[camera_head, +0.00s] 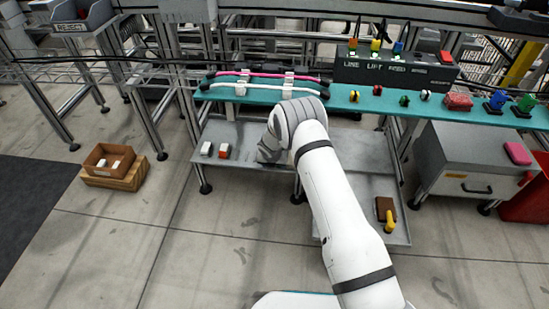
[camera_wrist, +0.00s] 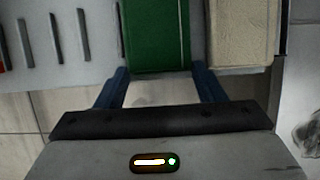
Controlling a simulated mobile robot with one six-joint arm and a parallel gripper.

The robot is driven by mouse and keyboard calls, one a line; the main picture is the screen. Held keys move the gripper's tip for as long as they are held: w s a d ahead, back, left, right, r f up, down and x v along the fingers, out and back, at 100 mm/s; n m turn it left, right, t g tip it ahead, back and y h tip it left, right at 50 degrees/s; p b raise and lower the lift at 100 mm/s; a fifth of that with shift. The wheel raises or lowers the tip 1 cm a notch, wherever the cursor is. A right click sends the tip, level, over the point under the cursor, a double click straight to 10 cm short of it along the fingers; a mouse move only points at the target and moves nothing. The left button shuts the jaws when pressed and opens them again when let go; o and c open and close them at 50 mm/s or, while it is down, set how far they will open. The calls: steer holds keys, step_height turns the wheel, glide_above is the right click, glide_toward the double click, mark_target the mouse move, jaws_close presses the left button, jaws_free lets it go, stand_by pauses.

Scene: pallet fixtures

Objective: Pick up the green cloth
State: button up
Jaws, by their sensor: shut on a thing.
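The green cloth (camera_wrist: 157,36) shows at the top of the wrist view as a flat green block with a thin pale line near its right side. My gripper (camera_wrist: 163,74) has its two dark blue fingers at the cloth's left and right sides and is shut on it. The cloth's far end is cut off by the frame. In the head view my arm hides the cloth and my gripper, above the grey lower shelf (camera_head: 240,174).
A beige folded piece (camera_wrist: 243,38) lies close to the right of the cloth. A slotted grey surface (camera_wrist: 70,35) is on the left. In the head view the teal shelf (camera_head: 340,97) with rods and small parts runs above. A brown block (camera_head: 385,207) sits lower right.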

step_height(320, 180, up, 4)
steer(key=shift+f+p, duration=0.2)
steer(key=shift+p, duration=0.9)
steer(key=s+b, duration=0.9)
steer(key=s, duration=0.9)
steer(key=shift+a, duration=0.35)
steer(key=o, duration=0.4)
steer(key=c, duration=0.3)
steer(key=shift+r, duration=0.1)
